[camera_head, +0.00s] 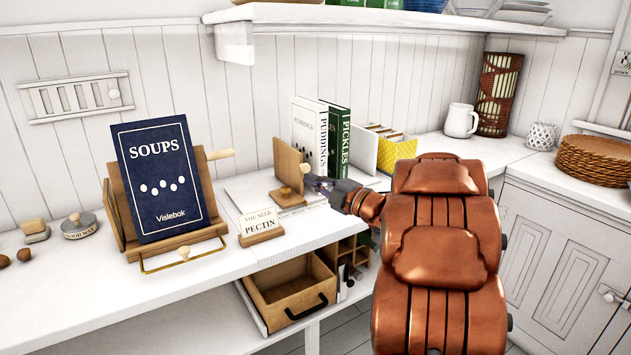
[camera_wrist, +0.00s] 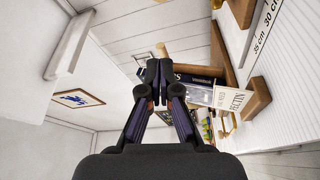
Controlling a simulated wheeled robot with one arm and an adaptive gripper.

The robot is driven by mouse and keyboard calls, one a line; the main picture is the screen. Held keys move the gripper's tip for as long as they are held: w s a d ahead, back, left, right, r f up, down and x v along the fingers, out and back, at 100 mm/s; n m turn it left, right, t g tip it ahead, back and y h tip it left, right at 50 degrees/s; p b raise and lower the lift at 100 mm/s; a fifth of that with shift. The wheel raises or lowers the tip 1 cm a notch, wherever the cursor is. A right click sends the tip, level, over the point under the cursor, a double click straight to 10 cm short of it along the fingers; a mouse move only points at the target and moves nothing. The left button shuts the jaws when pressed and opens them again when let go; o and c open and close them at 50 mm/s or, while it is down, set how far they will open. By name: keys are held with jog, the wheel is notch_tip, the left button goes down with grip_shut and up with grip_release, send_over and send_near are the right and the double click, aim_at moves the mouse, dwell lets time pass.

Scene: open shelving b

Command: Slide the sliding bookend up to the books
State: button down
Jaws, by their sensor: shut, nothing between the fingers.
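The sliding bookend (camera_head: 287,163) is an upright wooden board with a round knob and a low base, on the white counter at the left of the books. The white PUDDINGS book (camera_head: 309,132) and the green PICKLES book (camera_head: 338,138) stand upright side by side. White cover shows right of the bookend's board; they look apart, though the gap's width is unclear. My gripper (camera_head: 313,182) is just right of the knob, in front of the books' lower part; I cannot tell whether it touches. In the wrist view its fingers (camera_wrist: 160,70) are together and empty.
A PECTIN sign (camera_head: 259,222) stands in front of the bookend, with the SOUPS book (camera_head: 160,178) on a wooden stand farther left. A yellow-patterned file box (camera_head: 396,153) is right of the books. A shelf (camera_head: 390,18) hangs above. An open drawer (camera_head: 290,293) is below the counter.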

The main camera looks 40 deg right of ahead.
jog(key=w+d, duration=0.2)
jog(key=w, duration=0.5)
jog(key=shift+w+f, duration=0.25)
dwell(0.3)
